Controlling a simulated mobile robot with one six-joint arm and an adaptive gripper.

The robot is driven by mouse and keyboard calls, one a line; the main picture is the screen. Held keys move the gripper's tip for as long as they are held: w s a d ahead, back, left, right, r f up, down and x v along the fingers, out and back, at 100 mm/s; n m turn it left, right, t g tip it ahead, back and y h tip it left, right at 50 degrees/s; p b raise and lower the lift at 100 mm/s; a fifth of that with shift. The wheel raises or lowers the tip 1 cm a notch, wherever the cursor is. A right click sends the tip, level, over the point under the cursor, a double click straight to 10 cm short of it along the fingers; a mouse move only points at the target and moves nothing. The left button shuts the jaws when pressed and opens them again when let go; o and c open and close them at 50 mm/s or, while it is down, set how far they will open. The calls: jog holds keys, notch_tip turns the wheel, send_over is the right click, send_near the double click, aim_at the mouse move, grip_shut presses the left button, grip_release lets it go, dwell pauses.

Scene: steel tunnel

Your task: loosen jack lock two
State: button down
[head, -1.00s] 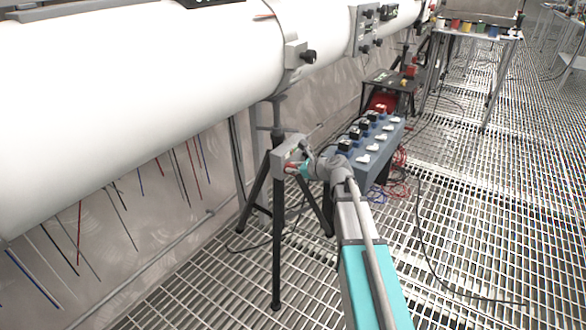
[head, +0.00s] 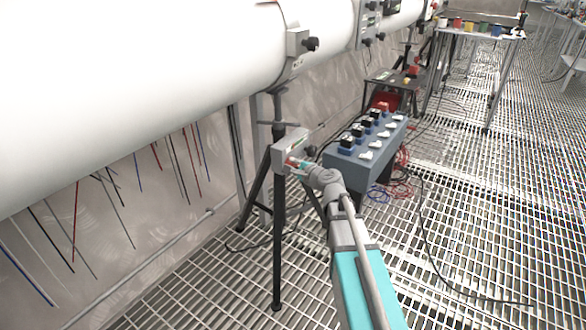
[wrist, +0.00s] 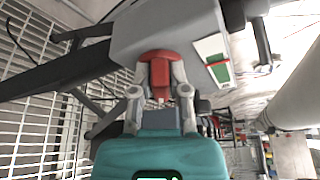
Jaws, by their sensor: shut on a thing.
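A black tripod jack stand (head: 278,235) stands upright on the grating under the white pipe. Its grey head block (head: 289,148) carries a red lock knob (head: 292,162) on the side facing me. In the wrist view the red knob (wrist: 160,66) sits between the two grey fingers, under the block. My gripper (wrist: 160,85) is shut on the knob. In the head view my gripper (head: 303,168) reaches the block from the right, its fingers small and partly merged with the block. A white label with green and red (wrist: 213,60) is on the block. Its text is not readable.
The white pipe (head: 120,90) runs overhead, with a clamp (head: 299,43) above the stand. A blue-grey box with black and white switches (head: 350,170) stands just right of my arm, with loose cables (head: 392,190) beside it. The grating floor (head: 470,240) to the right is mostly free.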

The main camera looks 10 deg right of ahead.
jog(key=shift+s+a+f+n+t+b, duration=0.15)
jog(key=shift+n+t+b, duration=0.2)
jog(key=shift+n+b, duration=0.3)
jog(key=shift+w+d+f+n+t+b, duration=0.1)
jog(key=shift+n+t+b, duration=0.3)
jog(key=shift+n, duration=0.45)
jog(key=c, duration=0.6)
grip_release()
jog(key=shift+r+m+p, duration=0.15)
jog(key=shift+m+p, duration=0.15)
jog(key=shift+p, duration=0.1)
